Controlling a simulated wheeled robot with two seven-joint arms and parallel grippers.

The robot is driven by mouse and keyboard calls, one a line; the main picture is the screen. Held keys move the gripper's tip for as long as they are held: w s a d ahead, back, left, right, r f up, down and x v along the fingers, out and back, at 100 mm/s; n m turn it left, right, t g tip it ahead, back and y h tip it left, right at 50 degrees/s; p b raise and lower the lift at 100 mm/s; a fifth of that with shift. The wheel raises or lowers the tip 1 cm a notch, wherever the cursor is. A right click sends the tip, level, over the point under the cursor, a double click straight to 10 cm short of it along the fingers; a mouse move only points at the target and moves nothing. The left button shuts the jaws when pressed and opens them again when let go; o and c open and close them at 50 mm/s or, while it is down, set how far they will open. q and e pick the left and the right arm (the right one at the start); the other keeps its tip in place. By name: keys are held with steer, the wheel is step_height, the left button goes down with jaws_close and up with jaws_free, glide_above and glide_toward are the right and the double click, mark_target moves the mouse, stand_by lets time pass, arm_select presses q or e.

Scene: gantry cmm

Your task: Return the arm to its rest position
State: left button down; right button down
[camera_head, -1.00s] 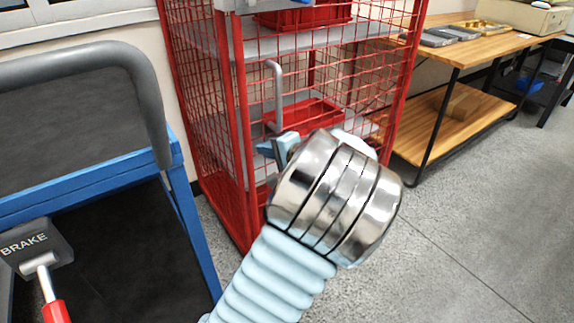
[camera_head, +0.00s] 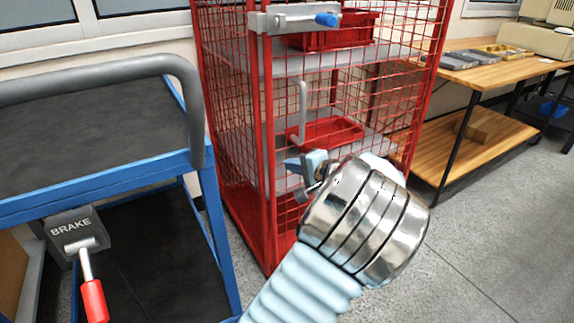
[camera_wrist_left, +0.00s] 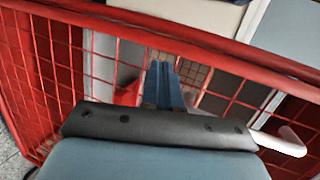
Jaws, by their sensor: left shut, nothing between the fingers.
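My left arm, with a light-blue ribbed sleeve and a shiny metal wrist, reaches up from the bottom of the head view. My left gripper (camera_head: 300,166) is in front of the red mesh cage (camera_head: 268,190), beside its grey vertical handle. The wrist hides part of the gripper in the head view. In the left wrist view the blue fingers of the gripper (camera_wrist_left: 163,88) are together with nothing between them, and the red cage frame and mesh (camera_wrist_left: 60,65) fill the space beyond. My right gripper is not in view.
The cage has a latch with a blue knob (camera_head: 328,19) and red bins (camera_head: 330,131) on its shelves. A blue cart (camera_head: 100,183) with a grey push rail and a BRAKE lever (camera_head: 92,298) stands at left. A wooden workbench (camera_head: 450,62) stands at right. Grey floor lies open at lower right.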

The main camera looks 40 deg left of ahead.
arm_select(q)
steer(key=s+v, duration=0.2)
steer(key=v, duration=0.8)
steer(key=s+d+f+m+g+h, duration=0.1)
steer(key=s+f+h, duration=0.15)
steer(key=f, duration=0.75)
steer(key=s+d+f+g+h+p, duration=0.1)
steer(key=s+d+f+h, duration=0.15)
steer(key=f, duration=0.75)
steer(key=s+d+f+m+g+h, duration=0.15)
steer(key=f+h, duration=0.25)
steer(key=f, duration=0.5)
steer(key=s+d+f+n+t+h+p, duration=0.1)
steer(key=s+d+f+n+h, duration=0.5)
steer(key=d, duration=0.8)
steer(key=s+f+h, duration=0.3)
steer(key=s+f, duration=0.1)
steer(key=f, duration=0.1)
steer(key=shift+s+d+f, duration=0.2)
steer(key=shift+s+f, duration=0.1)
steer(key=shift+s, duration=0.1)
